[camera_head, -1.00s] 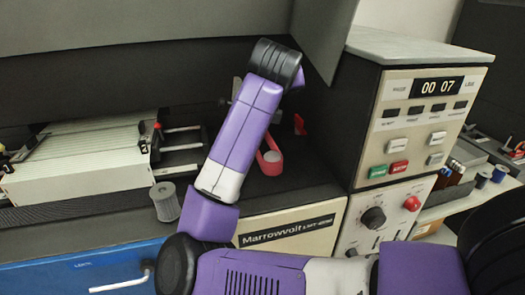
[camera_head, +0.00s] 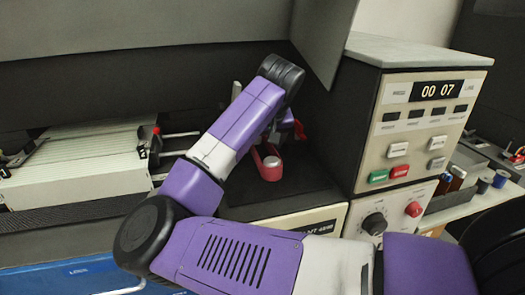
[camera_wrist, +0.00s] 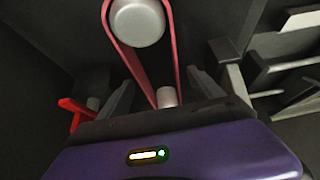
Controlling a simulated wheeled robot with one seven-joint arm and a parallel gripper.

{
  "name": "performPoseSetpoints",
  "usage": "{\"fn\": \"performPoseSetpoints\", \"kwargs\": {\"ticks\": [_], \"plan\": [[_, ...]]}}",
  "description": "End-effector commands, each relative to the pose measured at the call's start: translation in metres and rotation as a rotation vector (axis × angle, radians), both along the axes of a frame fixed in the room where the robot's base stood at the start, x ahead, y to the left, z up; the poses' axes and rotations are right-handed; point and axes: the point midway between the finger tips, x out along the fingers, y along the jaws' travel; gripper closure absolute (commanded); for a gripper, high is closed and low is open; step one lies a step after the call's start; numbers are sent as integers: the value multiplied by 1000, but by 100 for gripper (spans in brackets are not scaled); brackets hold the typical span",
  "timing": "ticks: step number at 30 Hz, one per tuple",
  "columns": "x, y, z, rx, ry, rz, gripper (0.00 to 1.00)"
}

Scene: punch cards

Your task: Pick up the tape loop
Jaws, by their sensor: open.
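The tape loop (camera_head: 271,174) is a pinkish-red band on the dark machine top, near the middle of the head view. In the wrist view the tape loop (camera_wrist: 177,50) runs around a large pale grey roller (camera_wrist: 137,22) and a smaller grey post (camera_wrist: 166,97). My gripper (camera_wrist: 163,88) is open, with one dark finger on each side of the loop's narrow end and the small post between them. I cannot tell whether the fingers touch the band or how high they are above it. In the head view my arm largely hides the gripper.
A control box (camera_head: 420,125) with a "00 07" display stands close at the right. A red lever-like part (camera_wrist: 75,110) lies left of the fingers, and grey frame pieces (camera_wrist: 285,60) at the right. A card stack (camera_head: 80,170) is at the left. A dark panel rises behind.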

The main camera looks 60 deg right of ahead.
Motion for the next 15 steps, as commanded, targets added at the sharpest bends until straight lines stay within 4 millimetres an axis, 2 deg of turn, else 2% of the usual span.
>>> {"fn": "performPoseSetpoints", "kwargs": {"ticks": [3,11,15], "plan": [[4,-4,-10,0,1,1,25],[4,-5,-12,-2,1,-1,25],[4,-5,-12,-2,1,-1,50]]}}
